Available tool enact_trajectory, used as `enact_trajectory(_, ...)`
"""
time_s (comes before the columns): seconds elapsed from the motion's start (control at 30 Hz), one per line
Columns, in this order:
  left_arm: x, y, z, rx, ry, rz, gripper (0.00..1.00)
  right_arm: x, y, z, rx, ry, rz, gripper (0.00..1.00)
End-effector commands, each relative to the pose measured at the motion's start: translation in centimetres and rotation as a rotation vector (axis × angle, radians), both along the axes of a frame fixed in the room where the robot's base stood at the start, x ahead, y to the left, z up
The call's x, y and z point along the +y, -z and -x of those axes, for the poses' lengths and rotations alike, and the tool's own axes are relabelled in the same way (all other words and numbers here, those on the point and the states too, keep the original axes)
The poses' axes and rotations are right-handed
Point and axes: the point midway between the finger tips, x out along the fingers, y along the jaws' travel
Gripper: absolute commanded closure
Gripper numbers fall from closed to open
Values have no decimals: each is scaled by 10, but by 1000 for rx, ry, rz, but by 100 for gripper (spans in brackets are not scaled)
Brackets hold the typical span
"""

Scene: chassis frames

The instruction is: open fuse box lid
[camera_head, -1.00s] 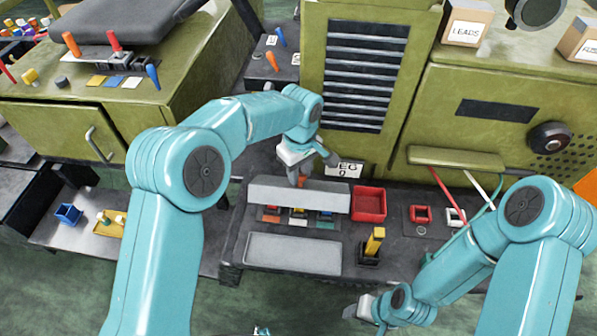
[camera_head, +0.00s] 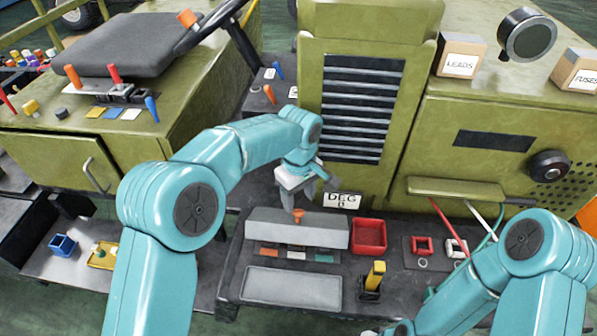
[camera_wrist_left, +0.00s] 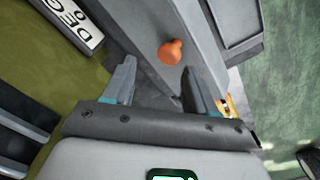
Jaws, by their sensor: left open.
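The fuse box is a grey box with a grey lid (camera_head: 320,234) and an orange knob (camera_head: 298,215) on top. It sits on the dark bench, its lid down and no fuses showing under it. Orange, white and green labels lie along its front. My left gripper (camera_head: 298,200) is open just above and behind the knob, empty. In the left wrist view the knob (camera_wrist_left: 171,52) shows ahead of the open fingers (camera_wrist_left: 158,80), apart from them. My right forearm is at the lower right; its gripper is below the frame edge.
A red bin (camera_head: 369,237) stands right of the box, with a yellow-handled switch (camera_head: 374,278) in front. A grey tray (camera_head: 291,286) lies before the box. A DEG 0 sign (camera_head: 342,200) and a green louvred cabinet (camera_head: 362,110) stand behind.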

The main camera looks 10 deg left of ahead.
Motion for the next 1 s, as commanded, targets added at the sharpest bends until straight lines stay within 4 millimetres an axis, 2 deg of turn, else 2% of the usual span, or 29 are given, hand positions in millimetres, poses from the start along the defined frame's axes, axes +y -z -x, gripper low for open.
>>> enact_trajectory(0.1,0,-33,-1,-8,1,2,43,0,4,0,0,0,0,57)
enact_trajectory(0.3,0,-86,0,-6,1,4,43,0,3,0,0,0,0,57)
enact_trajectory(0.5,1,-121,1,-4,1,2,43,0,-1,0,0,0,0,57)
enact_trajectory(0.67,1,-131,1,-2,2,2,43,0,-2,0,0,0,0,57)
enact_trajectory(1.0,2,-132,1,-1,2,1,43,0,-2,0,0,0,0,57)
